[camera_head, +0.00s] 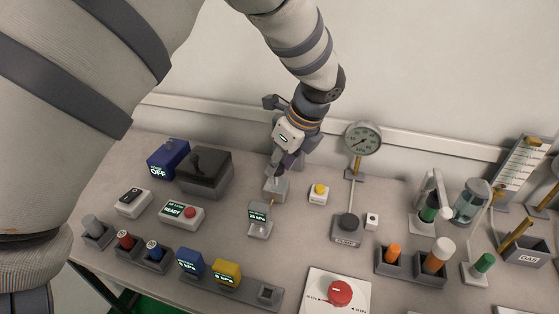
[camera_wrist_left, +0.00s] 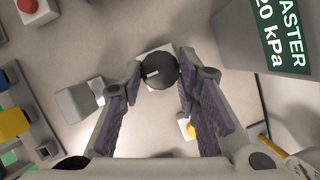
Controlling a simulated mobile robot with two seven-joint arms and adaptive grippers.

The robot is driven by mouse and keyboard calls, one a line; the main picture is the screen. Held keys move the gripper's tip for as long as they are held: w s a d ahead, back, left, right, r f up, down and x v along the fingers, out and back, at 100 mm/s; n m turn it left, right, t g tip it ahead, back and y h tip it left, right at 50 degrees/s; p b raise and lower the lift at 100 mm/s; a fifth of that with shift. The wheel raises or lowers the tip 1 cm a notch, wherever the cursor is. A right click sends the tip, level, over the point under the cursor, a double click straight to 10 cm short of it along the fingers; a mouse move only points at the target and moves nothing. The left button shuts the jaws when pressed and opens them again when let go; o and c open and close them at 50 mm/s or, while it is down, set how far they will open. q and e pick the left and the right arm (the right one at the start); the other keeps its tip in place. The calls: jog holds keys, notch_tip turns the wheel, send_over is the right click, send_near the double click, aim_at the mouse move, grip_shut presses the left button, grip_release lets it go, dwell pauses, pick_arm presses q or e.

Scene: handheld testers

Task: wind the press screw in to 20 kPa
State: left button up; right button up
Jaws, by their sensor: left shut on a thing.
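My left gripper (camera_head: 277,172) reaches down from above onto a small grey block (camera_head: 276,189) at the back middle of the bench. In the left wrist view my gripper (camera_wrist_left: 160,72) has its two purple-padded fingers closed on opposite sides of a round black knob (camera_wrist_left: 160,71) with a white mark. I take this knob as the press screw; the fingers hide it in the head view. A grey unit with a green display (camera_head: 258,217) stands just in front. In the wrist view a large display (camera_wrist_left: 282,35) reads "ASTER 20 kPa", its left part cut off.
A round dial gauge (camera_head: 362,139) stands on a brass stem right of my gripper. A yellow-button box (camera_head: 318,194) is close by on the right. A black box (camera_head: 204,171) and a blue box (camera_head: 168,158) stand left. A red knob panel (camera_head: 339,293) lies in front.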

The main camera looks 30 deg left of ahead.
dwell(0.4)
pick_arm(q)
jog(key=o, duration=1.2)
jog(key=v, duration=1.2)
